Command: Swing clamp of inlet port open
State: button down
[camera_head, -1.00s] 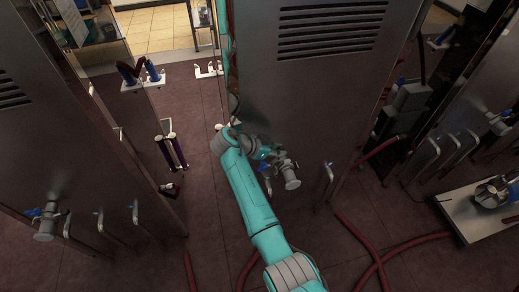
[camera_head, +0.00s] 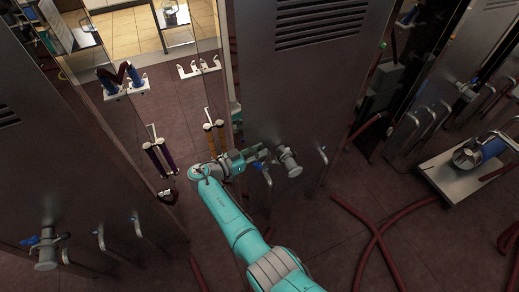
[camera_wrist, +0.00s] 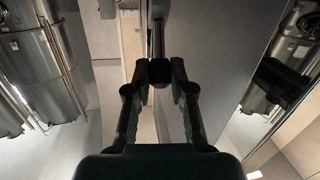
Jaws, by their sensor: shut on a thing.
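The inlet port (camera_head: 289,164) is a short grey metal pipe stub on the front of the middle steel cabinet. A blue lever (camera_head: 265,173) hangs beside it on the left. My gripper (camera_head: 262,153) is just left of the port. In the wrist view my gripper (camera_wrist: 160,75) has its two dark fingers closed about a small black end piece (camera_wrist: 159,72) on a thin rod, which I take for the clamp's handle. The clamp itself is too small and partly hidden by my gripper, so I cannot tell how far open it stands.
The steel cabinet (camera_head: 305,80) stands close behind the port. A bent handle (camera_head: 322,165) is right of it. Red hoses (camera_head: 375,235) lie on the floor. A second cabinet (camera_head: 75,150) with its own port stands left. A pump on a plate (camera_head: 450,180) is at the right.

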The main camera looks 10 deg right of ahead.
jog(key=shift+a+f, duration=0.1)
dwell(0.3)
jog(key=c, duration=1)
grip_release()
jog(key=v, duration=1.2)
jog(key=shift+f, duration=0.1)
